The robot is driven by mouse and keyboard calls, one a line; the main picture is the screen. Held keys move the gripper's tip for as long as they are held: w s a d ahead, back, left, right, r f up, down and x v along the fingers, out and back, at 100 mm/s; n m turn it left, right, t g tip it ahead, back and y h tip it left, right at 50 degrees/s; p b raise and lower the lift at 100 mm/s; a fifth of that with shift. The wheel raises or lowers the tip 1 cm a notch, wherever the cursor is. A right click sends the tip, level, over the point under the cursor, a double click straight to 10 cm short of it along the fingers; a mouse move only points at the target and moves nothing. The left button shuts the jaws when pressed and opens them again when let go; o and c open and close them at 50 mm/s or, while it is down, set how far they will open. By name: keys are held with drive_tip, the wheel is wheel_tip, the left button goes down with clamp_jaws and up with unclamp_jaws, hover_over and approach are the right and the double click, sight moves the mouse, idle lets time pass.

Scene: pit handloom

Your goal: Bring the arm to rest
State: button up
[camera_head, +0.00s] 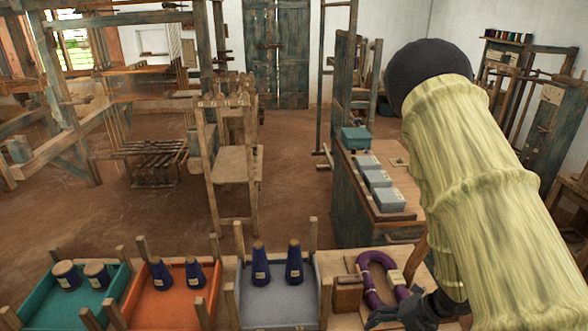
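My arm, in a pale yellow ribbed sleeve with a black round joint at its top, fills the right side of the head view. My dark gripper (412,312) shows low in the picture, partly behind the sleeve and close to the bottom edge. It is beside a purple looped hank (372,284) with a tan label. I cannot tell whether they touch. The fingers are too small and too covered to tell whether they are open or shut.
A teal tray (100,306), an orange tray (150,306) and a grey tray (262,312) hold dark blue cones and short spools at the front. A small brown block (347,293) lies beside the hank. A wooden bench (358,215) bears grey boxes.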

drive_tip(key=s+a+f+m+t+h+b, duration=0.1)
drive_tip(key=s+f+m+h+b, duration=0.2)
drive_tip(key=f+m, duration=0.6)
drive_tip(key=s+a+f+m+b, duration=0.1)
drive_tip(key=s+f+m+b, duration=0.1)
drive_tip(key=s+f+m, duration=0.5)
drive_tip(key=s+d+f+m+g+h+b, duration=0.1)
drive_tip(key=s+f+m+g+h+b, duration=0.1)
drive_tip(key=s+f+m, duration=0.8)
drive_tip(key=s+m+h+b, duration=0.1)
drive_tip(key=s+m+b, duration=0.1)
drive_tip(key=s+m, duration=0.2)
drive_tip(key=shift+f+m+g+h, duration=0.3)
drive_tip(key=shift+f+h, duration=0.05)
drive_tip(key=shift+h, duration=0.05)
